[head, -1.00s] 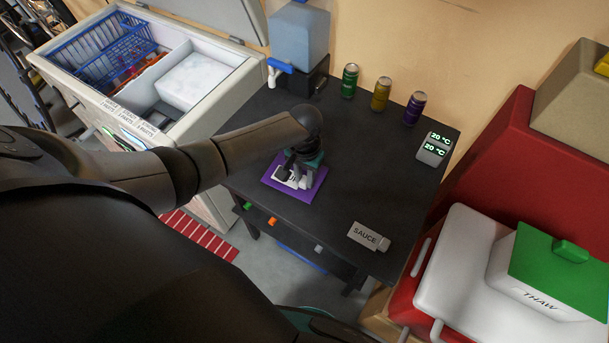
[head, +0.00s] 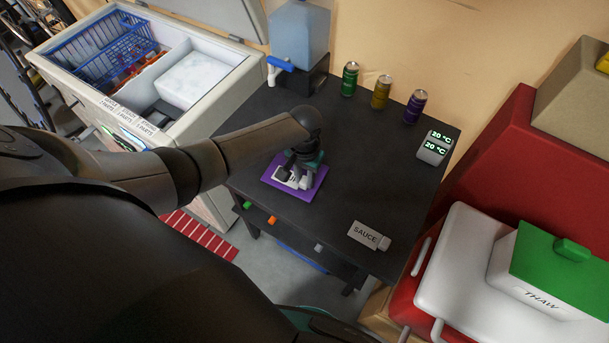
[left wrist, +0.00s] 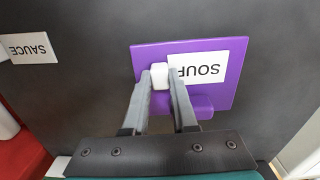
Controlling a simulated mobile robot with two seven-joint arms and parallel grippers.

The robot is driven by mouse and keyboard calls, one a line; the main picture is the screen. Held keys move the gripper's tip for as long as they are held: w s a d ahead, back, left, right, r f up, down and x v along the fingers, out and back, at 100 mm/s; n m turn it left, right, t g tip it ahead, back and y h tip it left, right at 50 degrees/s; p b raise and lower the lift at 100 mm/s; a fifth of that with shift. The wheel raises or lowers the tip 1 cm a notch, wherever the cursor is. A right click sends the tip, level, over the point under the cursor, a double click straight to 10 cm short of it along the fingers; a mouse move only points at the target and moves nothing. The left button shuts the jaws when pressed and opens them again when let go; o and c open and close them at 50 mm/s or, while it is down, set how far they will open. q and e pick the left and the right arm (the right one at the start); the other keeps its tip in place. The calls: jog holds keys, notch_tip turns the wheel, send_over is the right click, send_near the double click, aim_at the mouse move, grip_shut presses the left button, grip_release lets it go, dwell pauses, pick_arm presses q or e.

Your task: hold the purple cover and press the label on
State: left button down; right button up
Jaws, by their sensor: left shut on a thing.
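The purple cover (head: 315,190) lies on the dark table, and it also shows in the left wrist view (left wrist: 226,95). A white label reading SOUP (left wrist: 205,66) is over its face, inside its edges. I cannot tell whether the label touches the cover all over. My left gripper (head: 293,180) is above the cover. In the left wrist view its fingers (left wrist: 161,77) are shut on the label's white grip block, at one end of the label. A purple raised part (left wrist: 190,105) of the cover shows behind the fingers. My right gripper is not in view.
A SAUCE label (head: 366,236) lies near the table's front right. An open freezer (head: 225,90) is left. The table's middle right is clear.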

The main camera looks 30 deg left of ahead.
pick_arm(q)
jog(key=c, duration=0.6)
grip_release()
notch_tip(320, 180, up, 15)
jog(key=p, duration=0.4)
jog(key=shift+r, duration=0.15)
